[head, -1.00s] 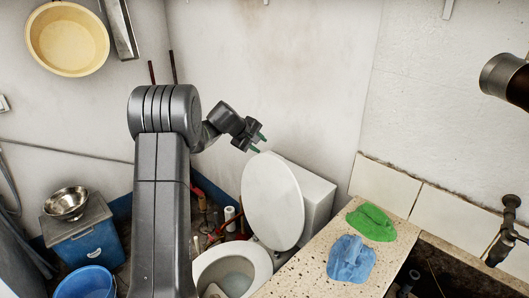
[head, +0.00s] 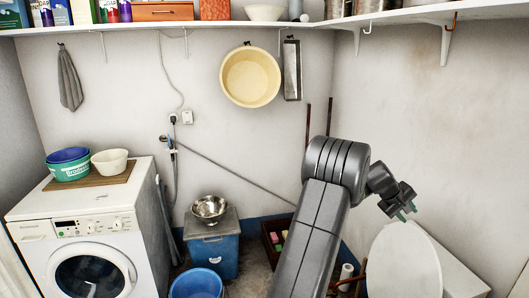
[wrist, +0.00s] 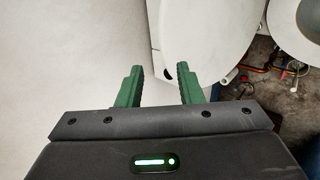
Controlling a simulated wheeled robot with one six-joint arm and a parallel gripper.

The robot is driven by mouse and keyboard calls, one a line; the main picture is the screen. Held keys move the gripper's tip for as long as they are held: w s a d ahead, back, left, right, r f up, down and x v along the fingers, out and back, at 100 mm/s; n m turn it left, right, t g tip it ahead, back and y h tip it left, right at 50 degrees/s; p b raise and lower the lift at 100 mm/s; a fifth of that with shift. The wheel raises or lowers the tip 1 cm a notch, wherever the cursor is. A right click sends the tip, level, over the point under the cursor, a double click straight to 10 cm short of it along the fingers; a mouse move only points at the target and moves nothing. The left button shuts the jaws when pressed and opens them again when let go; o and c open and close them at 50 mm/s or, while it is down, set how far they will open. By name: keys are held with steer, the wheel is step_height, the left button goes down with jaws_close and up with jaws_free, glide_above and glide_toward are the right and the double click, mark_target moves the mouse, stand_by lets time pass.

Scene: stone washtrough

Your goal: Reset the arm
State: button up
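My gripper (head: 406,213) is at the right in the head view, at the end of my raised arm, above and beside the toilet's upright lid (head: 403,262). In the wrist view my gripper (wrist: 158,78) shows two green fingers set apart with a gap between them. Nothing is held in the gap. The wall and the white toilet parts (wrist: 195,40) lie beyond the fingers.
A washing machine (head: 88,235) with bowls on it stands at the left. A blue cooler (head: 211,256) with a metal bowl and a blue bucket (head: 196,285) stand on the floor. A yellow basin (head: 250,77) hangs on the wall under a long shelf (head: 200,23).

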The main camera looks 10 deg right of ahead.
steer(key=p+x, duration=0.1)
steer(key=x, duration=0.4)
steer(key=p+x, duration=0.1)
steer(key=x, duration=0.4)
steer(key=shift+s+f, duration=0.15)
steer(key=shift+s, duration=0.05)
